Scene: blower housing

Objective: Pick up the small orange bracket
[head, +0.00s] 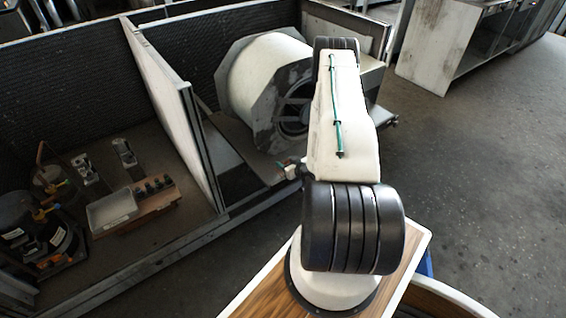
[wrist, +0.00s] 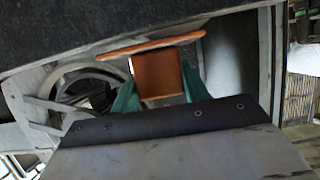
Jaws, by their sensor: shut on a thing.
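The small orange bracket (wrist: 158,74) shows in the wrist view, with a flat square face and a thin plate along its upper edge. My gripper (wrist: 158,98) has its two green fingers on either side of the bracket's square part and is shut on it. The blower housing's round opening and grey frame (wrist: 45,82) lie behind and to the left of the bracket. I cannot tell whether the bracket touches the housing. In the head view my arm hides most of the gripper, and I cannot make out the bracket there.
The white blower housing (head: 262,75) with grey octagonal end plates stands in the bay behind my arm. A pale partition (head: 178,110) divides it from the left bay, which holds a grey tray (head: 112,211) and dark machine parts (head: 38,228). The floor (head: 470,170) at right is clear.

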